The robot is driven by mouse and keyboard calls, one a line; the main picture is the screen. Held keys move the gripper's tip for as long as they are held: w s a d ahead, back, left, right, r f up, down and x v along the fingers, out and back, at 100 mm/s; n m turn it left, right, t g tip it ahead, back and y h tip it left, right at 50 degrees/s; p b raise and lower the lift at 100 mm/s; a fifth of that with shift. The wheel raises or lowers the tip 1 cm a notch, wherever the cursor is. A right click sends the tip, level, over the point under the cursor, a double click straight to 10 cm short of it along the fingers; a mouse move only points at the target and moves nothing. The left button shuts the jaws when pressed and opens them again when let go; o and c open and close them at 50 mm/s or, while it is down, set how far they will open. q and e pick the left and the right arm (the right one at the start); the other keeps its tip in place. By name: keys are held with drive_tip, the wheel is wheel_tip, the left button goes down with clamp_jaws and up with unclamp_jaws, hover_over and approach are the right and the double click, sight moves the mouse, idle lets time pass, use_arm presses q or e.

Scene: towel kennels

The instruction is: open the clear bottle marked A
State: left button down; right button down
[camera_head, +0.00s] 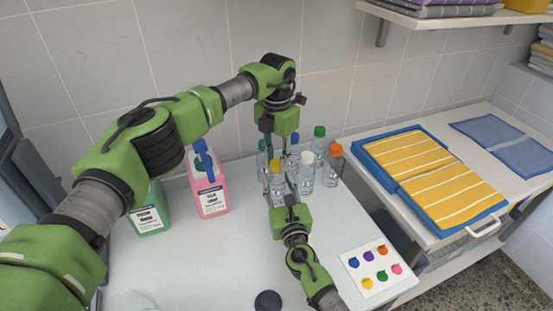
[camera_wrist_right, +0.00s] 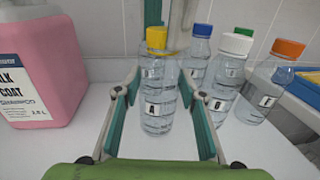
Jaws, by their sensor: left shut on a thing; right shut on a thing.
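The clear bottle marked A (camera_wrist_right: 157,112) stands upright on the white counter with a yellow cap (camera_wrist_right: 157,38) at its top. In the head view the yellow cap (camera_head: 274,166) shows below my left gripper (camera_head: 275,150), which reaches down from above and is shut on the cap. My right gripper (camera_wrist_right: 159,82) comes from the front and is shut on bottle A, a finger on each side of it. It also shows in the head view (camera_head: 281,188). I cannot tell whether the cap is loose.
Close around stand clear bottles with white (camera_head: 305,175), orange (camera_head: 332,165), blue and green caps. A pink jug (camera_head: 209,190) and a green jug (camera_head: 148,212) stand left. A card with coloured dots (camera_head: 370,268) lies front right. The front counter is mostly clear.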

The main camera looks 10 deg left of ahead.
use_arm(q)
drive_tip(key=n, duration=2.5)
drive_tip(key=shift+r+n, duration=0.1)
drive_tip(key=shift+n, duration=0.2)
drive_tip(key=shift+r, duration=0.15)
drive_tip(key=shift+r, duration=0.9)
drive_tip(key=shift+r, duration=0.1)
